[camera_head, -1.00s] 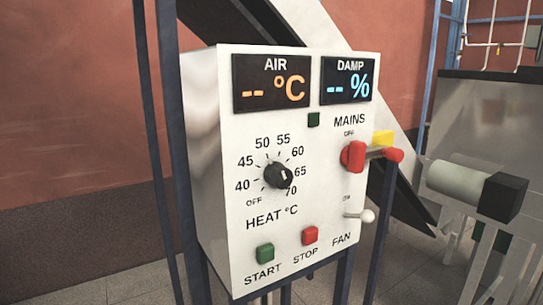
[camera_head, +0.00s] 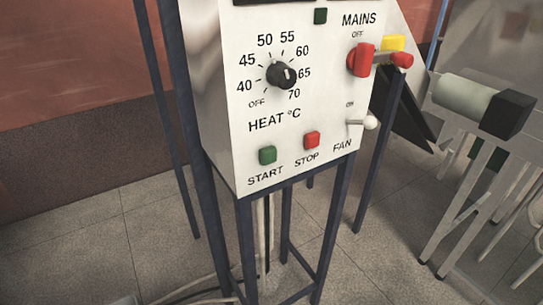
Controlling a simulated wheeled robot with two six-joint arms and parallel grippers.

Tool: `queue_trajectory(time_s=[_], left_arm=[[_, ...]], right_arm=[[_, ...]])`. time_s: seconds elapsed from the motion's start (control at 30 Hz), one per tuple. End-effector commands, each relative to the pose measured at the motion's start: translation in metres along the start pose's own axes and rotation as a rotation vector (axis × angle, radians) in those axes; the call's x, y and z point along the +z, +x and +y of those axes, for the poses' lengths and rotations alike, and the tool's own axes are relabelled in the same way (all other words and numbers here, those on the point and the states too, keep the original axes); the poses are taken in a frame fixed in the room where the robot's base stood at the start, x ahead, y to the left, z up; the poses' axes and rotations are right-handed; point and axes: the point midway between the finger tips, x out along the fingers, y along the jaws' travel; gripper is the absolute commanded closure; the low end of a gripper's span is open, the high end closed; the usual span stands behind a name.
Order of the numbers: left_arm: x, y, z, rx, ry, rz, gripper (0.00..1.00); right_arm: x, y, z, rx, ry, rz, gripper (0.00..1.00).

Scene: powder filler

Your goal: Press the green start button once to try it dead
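Neither of my grippers shows in the head view.
The box stands on dark blue legs (camera_head: 248,255) over a grey tiled floor (camera_head: 100,240). A machine with a pale cylinder and black end block (camera_head: 507,114) stands to the right. Cables lie on the floor below. The space in front of the panel looks clear.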

Motion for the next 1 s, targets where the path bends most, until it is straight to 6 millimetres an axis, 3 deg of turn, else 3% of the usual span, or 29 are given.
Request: queue_trajectory(time_s=[0.37,0.63,1.0], left_arm=[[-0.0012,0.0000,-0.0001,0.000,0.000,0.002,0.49],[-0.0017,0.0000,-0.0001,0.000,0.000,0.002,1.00],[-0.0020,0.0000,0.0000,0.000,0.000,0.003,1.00]], right_arm=[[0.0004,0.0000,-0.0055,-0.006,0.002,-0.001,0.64],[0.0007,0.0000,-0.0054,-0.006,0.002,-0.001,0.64],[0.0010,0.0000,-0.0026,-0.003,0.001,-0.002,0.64]])
